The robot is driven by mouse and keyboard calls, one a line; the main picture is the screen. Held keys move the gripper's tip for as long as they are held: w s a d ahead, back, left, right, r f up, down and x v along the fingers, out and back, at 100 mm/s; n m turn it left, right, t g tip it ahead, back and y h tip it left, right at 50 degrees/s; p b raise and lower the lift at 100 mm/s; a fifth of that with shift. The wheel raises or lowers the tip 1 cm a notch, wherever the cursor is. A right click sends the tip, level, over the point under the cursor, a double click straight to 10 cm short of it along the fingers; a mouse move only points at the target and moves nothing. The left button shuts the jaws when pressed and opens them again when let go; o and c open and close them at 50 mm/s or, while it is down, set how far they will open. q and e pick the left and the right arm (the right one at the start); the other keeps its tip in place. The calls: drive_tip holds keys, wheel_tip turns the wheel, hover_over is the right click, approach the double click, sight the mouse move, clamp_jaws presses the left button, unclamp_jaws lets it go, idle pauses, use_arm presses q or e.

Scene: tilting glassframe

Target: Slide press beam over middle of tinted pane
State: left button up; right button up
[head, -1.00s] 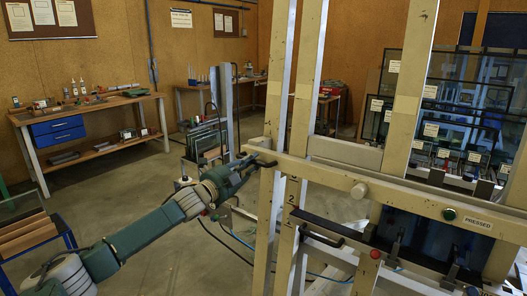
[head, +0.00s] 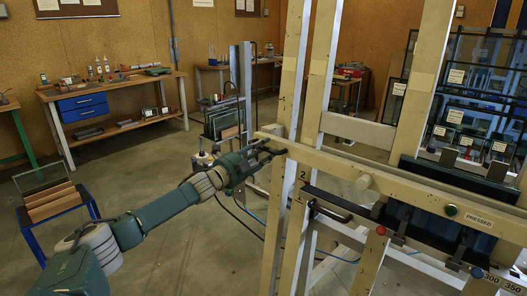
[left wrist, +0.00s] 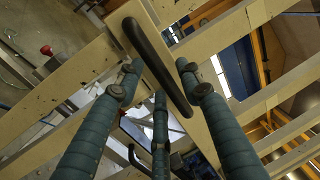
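The press beam (head: 405,193) is a long cream bar across the uprights, with a pale knob, a green button and a "PRESSED" label. A black handle (left wrist: 158,68) is fixed near its left end. My left gripper (head: 268,152) is at that handle. In the left wrist view, its teal fingers (left wrist: 158,72) stand apart on either side of the handle, with a gap visible at the right finger. Contact is unclear. A dark bluish pane (head: 428,226) shows below the beam's right half, largely hidden by beam and frame. My right gripper is not in view.
Cream uprights (head: 294,80) and a lower rail with a dark handle (head: 329,211) stand close to my left gripper. A red button (head: 381,230) is below. Glass panes (head: 470,90) stand in racks behind. The floor at left centre is clear beside a blue cart (head: 50,232).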

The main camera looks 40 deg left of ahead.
use_arm(q)
drive_tip(key=shift+r, duration=0.15)
drive_tip(key=s+f, duration=0.1)
drive_tip(key=s, duration=1.1)
drive_tip(key=shift+a, duration=0.45)
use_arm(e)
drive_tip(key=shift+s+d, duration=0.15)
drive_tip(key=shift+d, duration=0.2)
